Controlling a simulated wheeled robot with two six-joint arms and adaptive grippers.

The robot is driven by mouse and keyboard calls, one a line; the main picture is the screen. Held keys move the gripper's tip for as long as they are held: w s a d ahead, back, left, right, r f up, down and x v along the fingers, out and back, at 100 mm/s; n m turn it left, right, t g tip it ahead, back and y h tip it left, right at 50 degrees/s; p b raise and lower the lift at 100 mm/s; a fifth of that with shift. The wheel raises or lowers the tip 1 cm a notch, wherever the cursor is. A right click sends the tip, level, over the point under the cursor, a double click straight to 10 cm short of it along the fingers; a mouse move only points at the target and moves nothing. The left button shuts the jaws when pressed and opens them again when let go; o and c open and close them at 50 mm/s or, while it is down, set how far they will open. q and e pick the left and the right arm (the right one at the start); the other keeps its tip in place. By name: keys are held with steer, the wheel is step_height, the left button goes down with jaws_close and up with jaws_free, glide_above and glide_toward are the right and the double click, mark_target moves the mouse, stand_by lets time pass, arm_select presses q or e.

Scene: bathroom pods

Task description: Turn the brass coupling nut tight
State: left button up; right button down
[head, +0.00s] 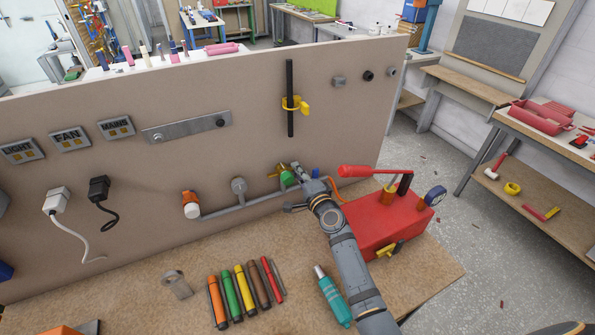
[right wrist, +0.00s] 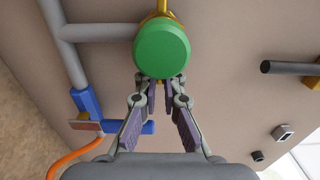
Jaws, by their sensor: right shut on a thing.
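The brass coupling nut (right wrist: 161,10) sits mostly behind a round green cap (right wrist: 162,51) in the right wrist view, with brass showing above and below the cap. In the head view, the brass (head: 273,174) shows left of the green cap (head: 287,179), low on the panel at the pipe's end. My right gripper (head: 296,172) reaches to it from the lower right. In the right wrist view, its fingers (right wrist: 160,82) close around a brass part just under the cap. The tips are partly hidden by the cap. My left gripper is out of view.
A grey pipe (head: 240,208) runs along the panel, with a blue valve (right wrist: 88,102) beside the gripper. A red pump box (head: 375,222) stands close to the right of my arm. Coloured tubes (head: 240,290) and a teal bottle (head: 333,298) lie on the bench in front.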

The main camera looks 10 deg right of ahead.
steer(key=shift+f, duration=0.1)
stand_by(0.4)
steer(key=c, duration=1.5)
jaws_free()
steer(key=s, duration=0.4)
steer(key=s+d, duration=0.1)
steer(key=s, duration=0.3)
steer(key=s+d, duration=0.1)
steer(key=s, duration=0.2)
steer(key=shift+s+d, duration=0.2)
steer(key=shift+s, duration=0.2)
